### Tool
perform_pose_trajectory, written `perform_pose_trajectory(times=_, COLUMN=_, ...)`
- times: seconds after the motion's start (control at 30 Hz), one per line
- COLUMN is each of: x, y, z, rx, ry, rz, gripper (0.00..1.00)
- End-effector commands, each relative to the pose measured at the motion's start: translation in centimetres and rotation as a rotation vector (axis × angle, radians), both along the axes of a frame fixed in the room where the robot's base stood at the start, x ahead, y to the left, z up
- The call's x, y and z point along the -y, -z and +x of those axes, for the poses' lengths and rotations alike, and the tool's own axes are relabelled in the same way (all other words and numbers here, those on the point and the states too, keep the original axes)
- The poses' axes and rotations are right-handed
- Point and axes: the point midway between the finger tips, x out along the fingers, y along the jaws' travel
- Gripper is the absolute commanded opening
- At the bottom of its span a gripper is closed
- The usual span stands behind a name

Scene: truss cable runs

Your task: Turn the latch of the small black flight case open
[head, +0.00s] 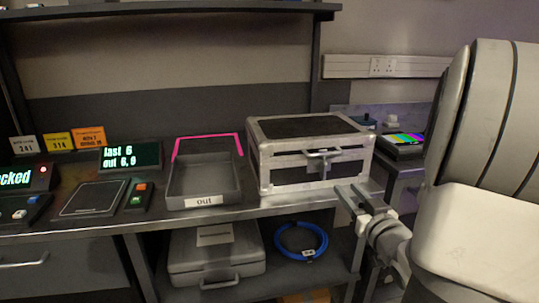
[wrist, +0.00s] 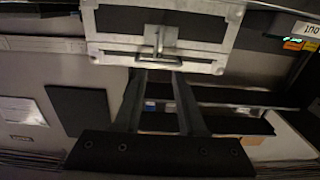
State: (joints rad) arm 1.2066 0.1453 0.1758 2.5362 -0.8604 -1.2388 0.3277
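The small black flight case (head: 308,128), with silver metal edges and corners, stands closed on the bench. Its metal latch (head: 322,160) is on the front face. In the wrist view the case (wrist: 115,20) is at the top and appears upside down, with the latch (wrist: 162,50) near the middle. My gripper (head: 349,190) is in front of the case, low and right of the latch. Its two fingers are apart and empty in the wrist view (wrist: 157,74), pointing toward the latch. I cannot tell whether they touch anything; no contact is visible.
A grey tray (head: 204,180) labelled "out" stands left of the case, with a pink frame behind it. A grey case (head: 216,258) and a blue cable coil (head: 300,242) are on the shelf below. A colour-bar monitor (head: 404,141) stands to the right.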

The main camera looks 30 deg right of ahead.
Motion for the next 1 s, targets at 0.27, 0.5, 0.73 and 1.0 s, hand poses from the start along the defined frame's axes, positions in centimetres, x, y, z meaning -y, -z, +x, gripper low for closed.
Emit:
perform_pose_trajectory(times=0.27, x=0.4, y=0.0, z=2.2, rx=-0.001, ry=-0.001, rz=0.001, gripper=0.4)
perform_pose_trajectory(times=0.5, x=1.7, y=0.3, z=7.5, rx=0.0, ry=0.0, rz=-0.001, gripper=0.4)
perform_pose_trajectory(times=0.73, x=2.6, y=0.2, z=11.2, rx=0.0, ry=0.001, rz=-0.001, gripper=0.4)
perform_pose_trajectory(times=1.0, x=3.0, y=0.1, z=12.8, rx=-0.002, ry=0.003, rz=0.0, gripper=0.4)
